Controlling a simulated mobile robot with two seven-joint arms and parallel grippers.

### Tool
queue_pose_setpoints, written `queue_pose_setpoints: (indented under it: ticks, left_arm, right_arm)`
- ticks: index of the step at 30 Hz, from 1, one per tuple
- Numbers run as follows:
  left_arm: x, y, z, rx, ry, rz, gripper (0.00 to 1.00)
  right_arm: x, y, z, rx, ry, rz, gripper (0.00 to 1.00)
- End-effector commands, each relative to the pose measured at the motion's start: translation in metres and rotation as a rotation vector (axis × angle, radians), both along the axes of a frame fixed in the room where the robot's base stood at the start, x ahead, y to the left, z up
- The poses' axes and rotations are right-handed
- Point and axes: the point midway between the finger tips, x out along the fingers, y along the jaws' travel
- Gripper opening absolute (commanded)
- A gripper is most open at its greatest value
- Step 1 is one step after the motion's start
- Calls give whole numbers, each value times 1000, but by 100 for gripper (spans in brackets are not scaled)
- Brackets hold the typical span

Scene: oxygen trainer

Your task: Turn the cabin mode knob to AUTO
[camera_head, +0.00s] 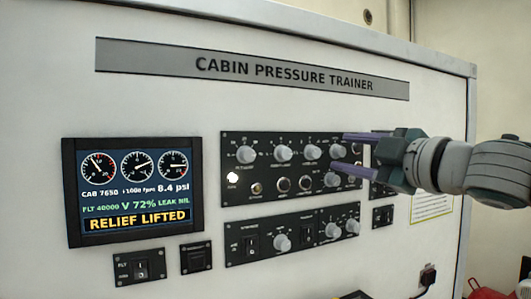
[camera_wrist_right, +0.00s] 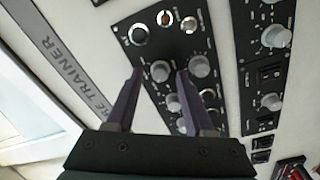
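The trainer's upper black panel (camera_head: 229,201) carries two rows of grey knobs and small round fittings. Its labels are too small to read, so I cannot tell which knob is the cabin mode knob. My right gripper (camera_head: 340,152) is open at the right end of this panel. A grey upper-row knob (camera_head: 338,150) shows between its purple fingers. In the right wrist view, my right gripper (camera_wrist_right: 159,73) has a knob (camera_wrist_right: 160,71) between its fingertips; contact is not clear. Another knob (camera_wrist_right: 200,66) is just right of the right fingertip. My left gripper is out of view.
A lower panel (camera_head: 235,260) has more knobs and switches. A display (camera_head: 130,190) at left reads RELIEF LIFTED. A side panel (camera_head: 375,190) is partly hidden behind my gripper. A black plug (camera_head: 428,276) sits at the lower right.

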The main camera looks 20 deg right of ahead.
Motion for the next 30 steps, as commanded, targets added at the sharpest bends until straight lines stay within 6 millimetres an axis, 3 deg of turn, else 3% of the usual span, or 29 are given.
queue_pose_setpoints:
  ticks: [11, 21, 30]
  left_arm:
    - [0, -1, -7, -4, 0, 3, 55]
    - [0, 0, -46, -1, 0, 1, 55]
    - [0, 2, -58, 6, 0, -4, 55]
  right_arm:
    - [-6, -2, -3, 1, 1, -1, 55]
    - [-52, -2, -10, -7, 4, 6, 55]
    - [-78, -5, -7, 1, 5, 4, 55]
